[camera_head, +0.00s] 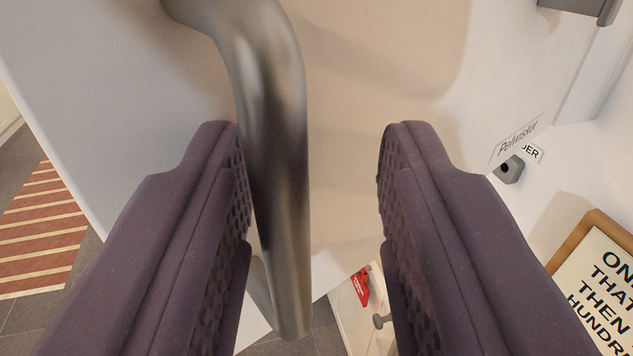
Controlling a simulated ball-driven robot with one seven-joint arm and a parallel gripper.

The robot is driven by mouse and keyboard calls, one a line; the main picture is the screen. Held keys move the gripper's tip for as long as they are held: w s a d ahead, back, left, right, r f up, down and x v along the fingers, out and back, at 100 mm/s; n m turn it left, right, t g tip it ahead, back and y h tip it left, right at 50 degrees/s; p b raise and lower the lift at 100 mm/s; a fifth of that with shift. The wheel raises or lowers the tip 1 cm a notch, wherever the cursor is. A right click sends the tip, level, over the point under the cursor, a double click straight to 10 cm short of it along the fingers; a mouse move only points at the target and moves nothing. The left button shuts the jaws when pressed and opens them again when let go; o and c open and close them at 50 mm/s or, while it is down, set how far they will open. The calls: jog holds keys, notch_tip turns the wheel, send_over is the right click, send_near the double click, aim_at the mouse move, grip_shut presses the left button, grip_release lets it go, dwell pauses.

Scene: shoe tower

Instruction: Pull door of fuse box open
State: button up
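A white door panel (345,150) fills the middle of the view. A thick grey metal bar handle (282,150) is fixed to it and runs down the picture, bent at its upper end. My gripper (312,155) is open, with its two purple padded fingers on either side of the handle. The handle lies close to the left finger, and I cannot tell if they touch. A clear gap separates the handle from the right finger. No label in view names the fuse box.
A grey handle (580,8) shows at the top right. A wood-framed sign (600,285) hangs at the lower right. A small grey fixture (509,170) sits on the white wall. Below are a red tag (360,287), a grey knob (383,321) and a red-striped mat (42,230) on dark tiles.

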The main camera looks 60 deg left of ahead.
jog(key=v, duration=0.7)
jog(key=shift+s+d, duration=0.25)
jog(key=shift+d, duration=0.1)
